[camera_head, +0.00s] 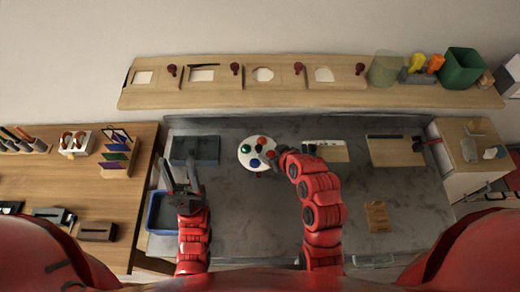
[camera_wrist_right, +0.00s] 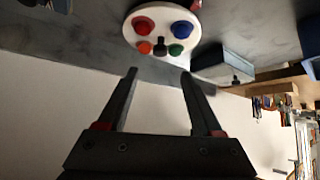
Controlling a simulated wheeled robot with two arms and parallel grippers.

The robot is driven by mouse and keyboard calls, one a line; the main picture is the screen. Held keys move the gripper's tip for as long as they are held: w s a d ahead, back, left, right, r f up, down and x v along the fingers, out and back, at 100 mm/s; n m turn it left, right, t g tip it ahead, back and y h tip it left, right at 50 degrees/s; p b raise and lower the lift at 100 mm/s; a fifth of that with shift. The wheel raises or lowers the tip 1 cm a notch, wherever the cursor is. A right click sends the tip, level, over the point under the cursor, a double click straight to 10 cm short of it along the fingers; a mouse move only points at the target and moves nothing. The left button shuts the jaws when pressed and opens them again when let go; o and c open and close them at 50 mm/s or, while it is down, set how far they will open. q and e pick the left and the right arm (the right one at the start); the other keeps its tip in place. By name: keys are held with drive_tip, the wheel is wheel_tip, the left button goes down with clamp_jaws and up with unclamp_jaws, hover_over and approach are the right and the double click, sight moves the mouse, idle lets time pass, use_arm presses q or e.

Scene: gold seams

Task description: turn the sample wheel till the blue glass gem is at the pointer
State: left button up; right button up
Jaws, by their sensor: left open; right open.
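The sample wheel (camera_head: 258,146) is a round white disc with coloured gems on the grey worktop, left of my right gripper. In the right wrist view the wheel (camera_wrist_right: 162,17) shows a blue gem (camera_wrist_right: 182,29) on its right, a red gem (camera_wrist_right: 143,25), an orange gem, a green gem and a dark knob (camera_wrist_right: 160,49). My right gripper (camera_wrist_right: 159,74) is open and empty, its fingers apart and pointing toward the wheel; in the head view it is at the wheel's right edge. My left gripper (camera_head: 180,174) is open and empty, left of the wheel. I cannot make out the pointer clearly.
A dark grey box (camera_head: 195,150) stands behind my left gripper. A blue bin (camera_head: 160,212) is left of it. A wooden shelf (camera_head: 215,97) runs along the back. Boards lie to the right of the wheel. The worktop's front middle (camera_head: 260,215) is clear.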

sight(259, 148)
drive_tip(key=b+x, duration=0.1)
drive_tip(key=x, duration=0.9)
drive_tip(key=shift+w+a+f, duration=0.1)
drive_tip(key=shift+w, duration=0.05)
clamp_jaws()
idle(1.0)
